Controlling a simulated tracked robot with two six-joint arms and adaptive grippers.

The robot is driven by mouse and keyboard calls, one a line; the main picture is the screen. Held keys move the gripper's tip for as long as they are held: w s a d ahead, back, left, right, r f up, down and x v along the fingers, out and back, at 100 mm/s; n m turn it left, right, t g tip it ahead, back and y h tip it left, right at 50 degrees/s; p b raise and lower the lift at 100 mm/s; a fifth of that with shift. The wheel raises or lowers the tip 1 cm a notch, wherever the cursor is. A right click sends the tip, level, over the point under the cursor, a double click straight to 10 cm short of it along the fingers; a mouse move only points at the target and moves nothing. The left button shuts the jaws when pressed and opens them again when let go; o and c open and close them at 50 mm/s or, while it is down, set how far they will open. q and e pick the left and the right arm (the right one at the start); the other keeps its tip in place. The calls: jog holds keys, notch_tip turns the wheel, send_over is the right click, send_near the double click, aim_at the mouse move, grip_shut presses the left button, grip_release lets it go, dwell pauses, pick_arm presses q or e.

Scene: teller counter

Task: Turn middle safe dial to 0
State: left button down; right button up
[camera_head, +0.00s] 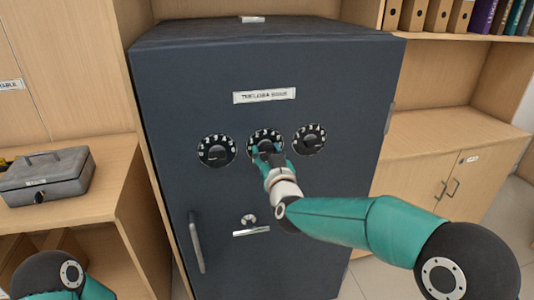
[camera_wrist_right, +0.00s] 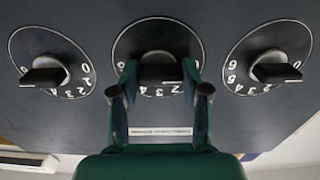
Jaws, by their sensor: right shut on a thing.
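The dark safe (camera_head: 310,205) stands upright with three round dials in a row on its door. The middle dial (camera_head: 265,136) is partly hidden behind my right gripper (camera_head: 268,156). In the right wrist view the middle dial (camera_wrist_right: 157,35) sits in the centre, and my right gripper (camera_wrist_right: 160,85) is shut on its dark knob (camera_wrist_right: 160,72), one finger on each side. The dial's exact reading is hard to make out. The left dial (camera_head: 216,151) and right dial (camera_head: 309,139) are untouched. My left gripper does not show; only part of my left arm is at the lower left.
The safe has a bar handle (camera_head: 196,243) at lower left and a keyhole (camera_head: 248,220) below the dials. A grey cash box (camera_head: 46,176) sits on the left wooden shelf. A wooden cabinet (camera_head: 435,165) stands to the right, with binders above it.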

jog(key=shift+f, duration=0.15)
jog(key=o, duration=1.1)
jog(key=shift+o, duration=0.2)
jog(key=s+d, duration=0.2)
jog(key=s, duration=0.9)
jog(key=shift+s+d, duration=0.15)
jog(key=shift+s, duration=0.25)
